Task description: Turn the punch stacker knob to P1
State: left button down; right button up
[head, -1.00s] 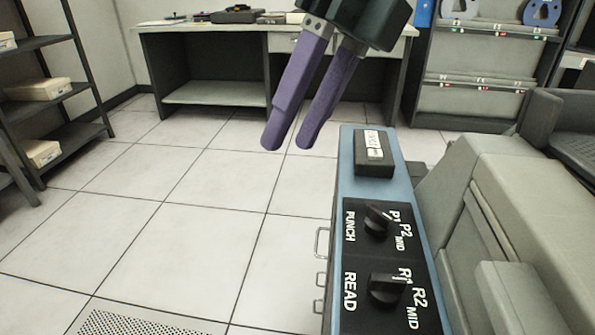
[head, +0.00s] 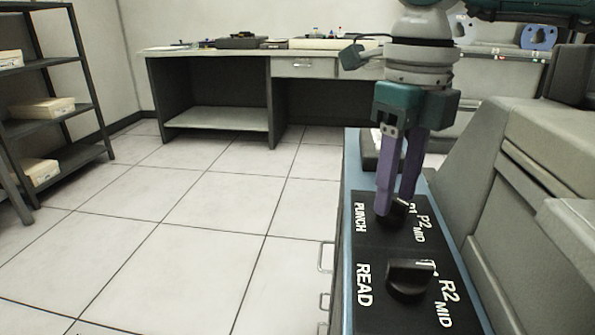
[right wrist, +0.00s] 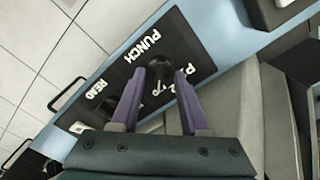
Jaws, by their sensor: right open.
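The black PUNCH knob (head: 397,218) sits on the black label panel on top of the blue-edged machine, beside the white P1, P2 and MID marks. My right gripper (head: 394,207) points down at it with its purple fingers open, and partly hides the knob and the P1 mark. In the right wrist view the knob (right wrist: 160,66) lies between the two fingertips; I cannot tell whether they touch it. Its pointer direction is hidden. My left gripper is not in view.
The READ knob (head: 409,278) is close in front of the PUNCH knob. A grey sloped machine housing (head: 550,160) rises on the right. A desk (head: 215,120) stands at the back, and a shelf (head: 50,110) at the left. The tiled floor (head: 200,235) between is clear.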

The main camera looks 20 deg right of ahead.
jog(key=shift+f, duration=0.15)
jog(key=shift+c, duration=0.3)
grip_shut()
